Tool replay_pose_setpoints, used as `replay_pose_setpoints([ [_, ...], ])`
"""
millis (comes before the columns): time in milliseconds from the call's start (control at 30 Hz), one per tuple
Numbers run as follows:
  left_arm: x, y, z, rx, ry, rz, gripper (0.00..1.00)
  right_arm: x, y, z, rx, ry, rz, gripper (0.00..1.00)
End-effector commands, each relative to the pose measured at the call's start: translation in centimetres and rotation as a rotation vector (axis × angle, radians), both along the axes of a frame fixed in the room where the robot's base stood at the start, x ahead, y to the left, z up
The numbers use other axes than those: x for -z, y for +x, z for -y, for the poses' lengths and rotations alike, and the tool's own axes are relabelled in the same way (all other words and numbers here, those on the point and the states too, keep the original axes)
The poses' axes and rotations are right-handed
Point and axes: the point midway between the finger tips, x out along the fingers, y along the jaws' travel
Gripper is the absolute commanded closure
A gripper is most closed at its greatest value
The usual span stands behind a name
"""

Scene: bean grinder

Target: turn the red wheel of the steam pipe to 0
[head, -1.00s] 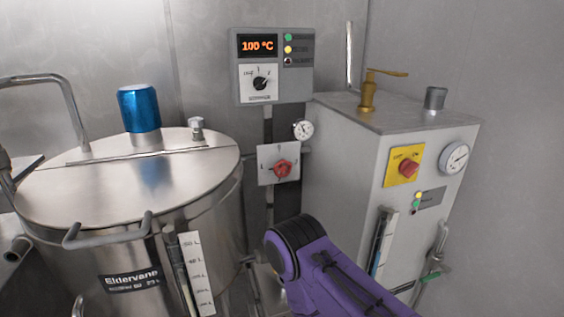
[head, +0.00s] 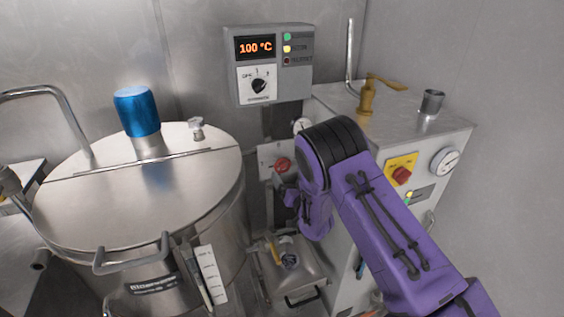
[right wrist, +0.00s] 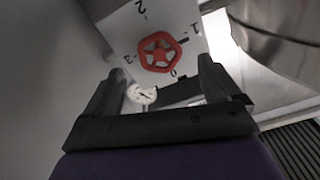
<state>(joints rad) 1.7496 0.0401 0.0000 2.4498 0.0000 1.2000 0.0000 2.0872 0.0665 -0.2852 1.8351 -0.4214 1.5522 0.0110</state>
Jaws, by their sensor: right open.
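The red wheel (head: 282,165) sits on a pale square plate (head: 266,152) on the wall pipe, partly hidden by my right arm in the head view. In the right wrist view the red wheel (right wrist: 157,52) faces me, with marks 0, 1, 2 and 3 around it on the plate (right wrist: 128,32). My left gripper is not in view.
A steel kettle (head: 75,215) stands at left. A control box (head: 299,78) reading 100 °C is above the wheel. A small gauge (right wrist: 143,94) sits near the plate. A metal cabinet (head: 386,133) with a red knob (head: 401,175) stands at right.

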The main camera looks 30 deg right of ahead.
Motion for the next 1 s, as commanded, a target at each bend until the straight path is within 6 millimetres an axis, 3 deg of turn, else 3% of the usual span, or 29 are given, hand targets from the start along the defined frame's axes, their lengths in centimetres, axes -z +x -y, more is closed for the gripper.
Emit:
replay_pose_setpoints([
  [100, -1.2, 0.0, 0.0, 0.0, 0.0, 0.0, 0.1, -0.3, 2.7, 0.8, 0.001, 0.0, 0.001, 0.1],
  [300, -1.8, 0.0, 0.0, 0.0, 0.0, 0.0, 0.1, 0.0, 5.9, 1.5, 0.002, 0.0, -0.001, 0.1],
  [667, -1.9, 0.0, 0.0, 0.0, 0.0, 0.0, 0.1, 0.1, 6.9, 1.7, 0.002, 0.001, -0.005, 0.1],
  [733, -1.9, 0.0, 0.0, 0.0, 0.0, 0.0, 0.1, 0.1, 6.9, 1.7, 0.002, 0.001, -0.005, 0.26],
  [833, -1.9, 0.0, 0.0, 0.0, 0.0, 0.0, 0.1, 0.1, 6.8, 1.7, 0.002, 0.001, -0.004, 0.59],
  [1000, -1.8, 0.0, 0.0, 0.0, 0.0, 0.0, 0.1, 0.1, 6.8, 1.7, 0.002, 0.003, -0.003, 0.61],
])
